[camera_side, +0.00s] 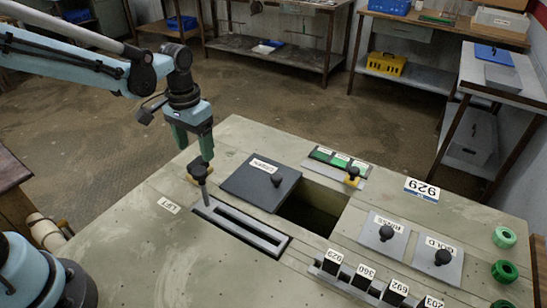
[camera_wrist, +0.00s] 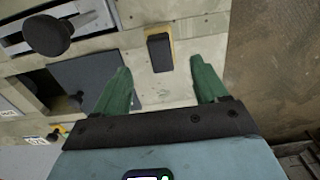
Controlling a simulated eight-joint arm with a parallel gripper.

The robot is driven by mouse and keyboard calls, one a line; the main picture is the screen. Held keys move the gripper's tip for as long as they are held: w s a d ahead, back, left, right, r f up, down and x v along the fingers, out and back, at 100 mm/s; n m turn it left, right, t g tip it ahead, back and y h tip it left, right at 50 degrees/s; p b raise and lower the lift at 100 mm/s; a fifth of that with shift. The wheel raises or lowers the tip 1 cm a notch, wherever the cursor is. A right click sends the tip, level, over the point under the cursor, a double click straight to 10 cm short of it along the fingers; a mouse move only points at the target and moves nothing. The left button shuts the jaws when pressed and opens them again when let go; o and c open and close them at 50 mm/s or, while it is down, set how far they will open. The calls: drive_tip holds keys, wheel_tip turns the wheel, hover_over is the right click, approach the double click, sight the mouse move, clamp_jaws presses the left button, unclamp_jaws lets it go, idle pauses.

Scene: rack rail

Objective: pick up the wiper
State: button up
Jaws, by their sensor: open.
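A small black block with a yellow edge, which looks like the wiper (camera_wrist: 159,52), lies on the pale panel in the wrist view, just ahead of my fingertips and centred between them. In the side view, only a yellowish bit of it (camera_side: 191,179) shows behind a black lever knob. My gripper (camera_side: 193,150) has green fingers pointing down above this spot. In the wrist view my gripper (camera_wrist: 160,74) is open, with nothing between its fingers. The height gap to the block is hard to judge.
The lever's black knob (camera_side: 199,172) stands over a slotted rail (camera_side: 240,226), close to my fingers. A dark sliding lid (camera_side: 258,187) lies beside an open pit (camera_side: 310,212). Knobbed plates and a row of numbered blocks (camera_side: 365,279) are at the right. The panel's far left edge is near.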

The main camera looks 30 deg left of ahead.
sight(197, 162)
drive_tip(key=shift+s+a+f, duration=0.1)
drive_tip(key=shift+f, duration=3.15)
drive_tip(key=shift+c, duration=0.4)
drive_tip(key=c, duration=1.1)
drive_tip(key=shift+c, duration=0.2)
drive_tip(key=shift+r, duration=0.1)
wheel_tip(197, 162, up, 10)
drive_tip(key=shift+f, duration=0.1)
